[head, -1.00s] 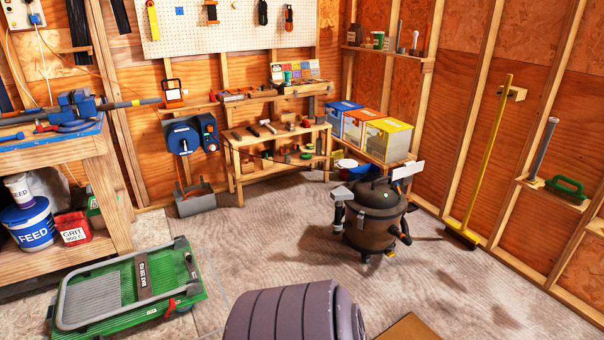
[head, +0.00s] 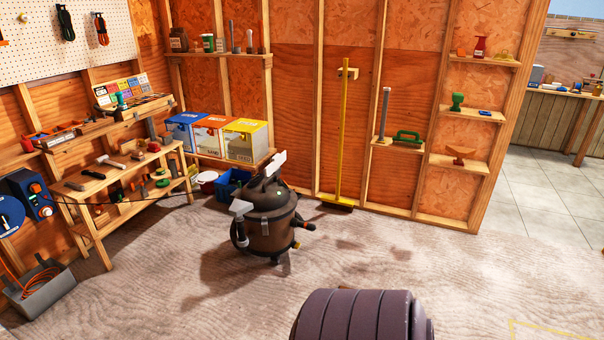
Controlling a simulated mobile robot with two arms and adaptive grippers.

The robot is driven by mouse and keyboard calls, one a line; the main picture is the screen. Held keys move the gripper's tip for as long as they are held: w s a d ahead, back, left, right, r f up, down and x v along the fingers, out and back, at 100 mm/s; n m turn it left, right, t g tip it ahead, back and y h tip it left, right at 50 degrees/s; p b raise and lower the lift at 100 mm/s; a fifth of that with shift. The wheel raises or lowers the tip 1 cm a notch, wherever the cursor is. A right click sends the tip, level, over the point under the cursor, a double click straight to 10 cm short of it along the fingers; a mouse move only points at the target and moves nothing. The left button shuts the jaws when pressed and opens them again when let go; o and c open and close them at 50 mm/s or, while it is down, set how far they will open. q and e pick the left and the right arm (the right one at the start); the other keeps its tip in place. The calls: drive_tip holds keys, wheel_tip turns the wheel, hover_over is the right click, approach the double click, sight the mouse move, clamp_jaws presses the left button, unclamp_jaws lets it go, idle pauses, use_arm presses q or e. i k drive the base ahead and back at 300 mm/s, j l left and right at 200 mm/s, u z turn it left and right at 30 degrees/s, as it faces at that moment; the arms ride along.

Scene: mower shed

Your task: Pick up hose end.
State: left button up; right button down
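I cannot make out a hose end for certain. A black canister vacuum (head: 268,225) stands on the floor in the middle of the head view. A dark hose curves at its left side, with a light grey nozzle piece (head: 241,207) near the top. An orange hose or cord (head: 28,283) hangs by a grey open-topped box (head: 45,292) at lower left. Neither gripper is in view.
A wooden workbench (head: 82,222) with tools stands at left. Bins (head: 245,140) sit on a low shelf in the corner. A yellow-handled broom (head: 343,135) leans on the right wall.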

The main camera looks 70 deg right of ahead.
sight(240, 225)
drive_tip(key=i+l+z, duration=0.25)
drive_tip(key=z, duration=0.2)
drive_tip(key=i+l+z, duration=0.1)
drive_tip(key=i+z, duration=0.75)
drive_tip(key=i+j+z, duration=0.1)
drive_tip(key=i+z, duration=0.15)
drive_tip(key=z, duration=0.2)
drive_tip(key=i+z, duration=0.3)
drive_tip(key=i, duration=0.5)
drive_tip(key=i+j+z, duration=0.1)
drive_tip(key=i+z, duration=0.2)
drive_tip(key=i, duration=0.55)
